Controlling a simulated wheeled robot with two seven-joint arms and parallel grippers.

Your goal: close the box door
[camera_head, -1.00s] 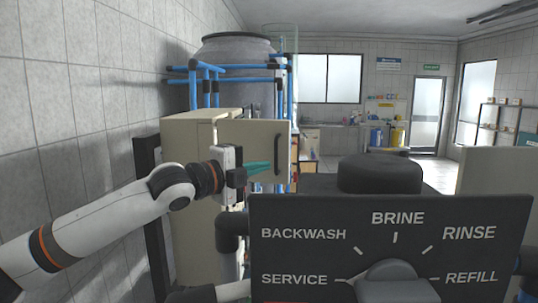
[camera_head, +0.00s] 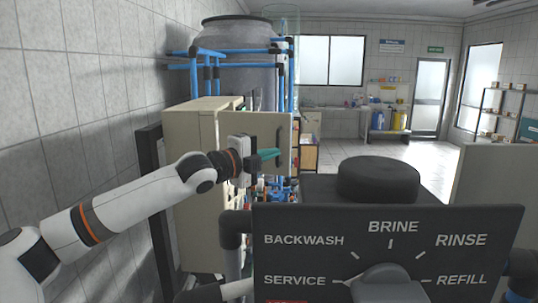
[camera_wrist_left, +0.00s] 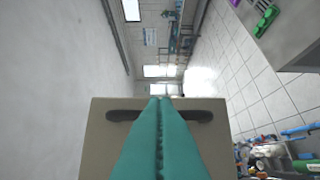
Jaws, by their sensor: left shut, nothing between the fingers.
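The box is a tall beige cabinet (camera_head: 203,130) against the left wall. Its beige door (camera_head: 240,122) stands open, swung out to the right of the cabinet. A dark upright bar handle (camera_head: 279,132) sits near the door's right edge. My left gripper (camera_head: 279,153) is shut and empty, its teal fingers in front of the door and overlapping the handle in the picture. In the left wrist view the shut fingers (camera_wrist_left: 160,100) point at the door (camera_wrist_left: 100,145), across the middle of the handle (camera_wrist_left: 200,115). Contact cannot be told. My right gripper is not in view.
A large grey tank (camera_head: 238,45) with blue pipes (camera_head: 207,82) stands behind the box. A dark control panel (camera_head: 385,225) with a knob fills the lower right. Open tiled floor (camera_head: 390,155) lies beyond, with shelves (camera_head: 500,110) farther right.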

